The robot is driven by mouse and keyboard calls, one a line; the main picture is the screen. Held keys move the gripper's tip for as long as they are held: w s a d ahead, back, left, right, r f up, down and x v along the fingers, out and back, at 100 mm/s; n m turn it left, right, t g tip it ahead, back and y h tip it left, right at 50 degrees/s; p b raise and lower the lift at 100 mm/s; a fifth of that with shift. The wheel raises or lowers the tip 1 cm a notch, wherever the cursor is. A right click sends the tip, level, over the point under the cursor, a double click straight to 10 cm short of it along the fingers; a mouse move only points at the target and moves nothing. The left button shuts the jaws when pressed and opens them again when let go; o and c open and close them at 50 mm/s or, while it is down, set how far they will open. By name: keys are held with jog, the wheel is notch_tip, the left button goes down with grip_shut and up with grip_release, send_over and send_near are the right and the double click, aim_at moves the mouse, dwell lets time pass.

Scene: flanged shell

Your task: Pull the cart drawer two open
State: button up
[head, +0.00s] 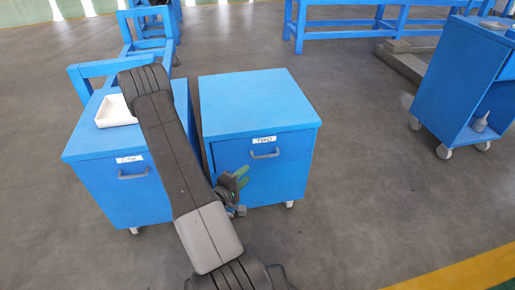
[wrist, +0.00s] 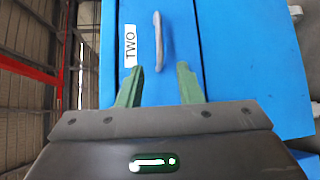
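The right blue cart (head: 260,100) has a drawer front (head: 285,180) with a white label reading TWO (head: 264,140) and a grey bar handle (head: 265,155). The drawer looks shut, about flush with the cart body. In the wrist view the handle (wrist: 159,40) stands lengthwise beside the TWO label (wrist: 130,46). My gripper (wrist: 159,72) is open, its green fingers spread to either side of the handle's near end. Nothing is between the fingers that I can see held. In the head view my gripper (head: 236,182) is just left of and below the handle.
A second blue cart (head: 85,145) stands close on the left, with a white tray (head: 116,111) on top and its own handle (head: 133,174). A blue shelf cart (head: 455,85) stands at the right. Grey floor (head: 370,190) is clear in front and to the right.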

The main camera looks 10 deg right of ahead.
aim_at(265, 156)
jog(key=b+x, duration=0.2)
jog(key=x, duration=1.2)
jog(key=shift+a, duration=0.1)
grip_shut()
